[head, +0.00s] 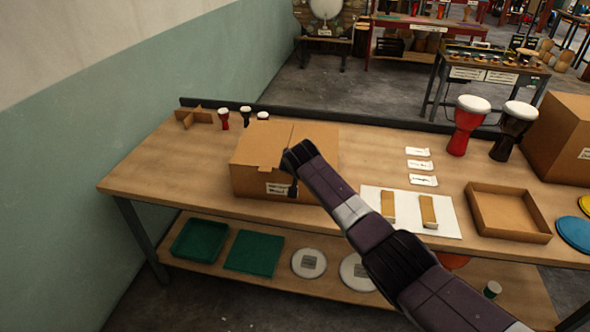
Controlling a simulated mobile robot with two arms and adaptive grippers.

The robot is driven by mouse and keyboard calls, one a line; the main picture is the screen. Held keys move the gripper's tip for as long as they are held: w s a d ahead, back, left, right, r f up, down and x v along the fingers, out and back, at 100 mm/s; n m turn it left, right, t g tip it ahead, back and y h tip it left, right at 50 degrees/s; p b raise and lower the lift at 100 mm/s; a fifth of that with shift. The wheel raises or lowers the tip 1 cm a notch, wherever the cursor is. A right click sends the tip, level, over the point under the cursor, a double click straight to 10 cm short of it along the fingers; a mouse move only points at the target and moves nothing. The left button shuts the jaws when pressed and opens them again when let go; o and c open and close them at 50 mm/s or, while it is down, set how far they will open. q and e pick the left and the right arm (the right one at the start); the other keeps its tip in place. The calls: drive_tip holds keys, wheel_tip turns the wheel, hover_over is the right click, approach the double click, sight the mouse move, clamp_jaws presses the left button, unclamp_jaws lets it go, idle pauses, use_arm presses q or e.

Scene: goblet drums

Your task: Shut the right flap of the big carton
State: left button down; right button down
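A brown carton (258,158) with a white label on its front stands on the left half of the workbench. Its left top flap (263,144) lies about flat, and a seam divides it from the right flap (316,136). The right flap also looks about level; whether it is fully down I cannot tell. My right arm comes in from the lower right and covers the carton's front right part. My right gripper (293,188) points down at the carton's front, near the label; its fingers are small and dark. I cannot tell whether it touches. My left gripper is out of view.
The workbench (150,178) also bears small drums (246,117), a cardboard divider (193,117), a shallow tray (508,232), a red drum (467,128), a black drum (513,132) and another carton (562,140) at right. Bare wood lies left of the labelled carton.

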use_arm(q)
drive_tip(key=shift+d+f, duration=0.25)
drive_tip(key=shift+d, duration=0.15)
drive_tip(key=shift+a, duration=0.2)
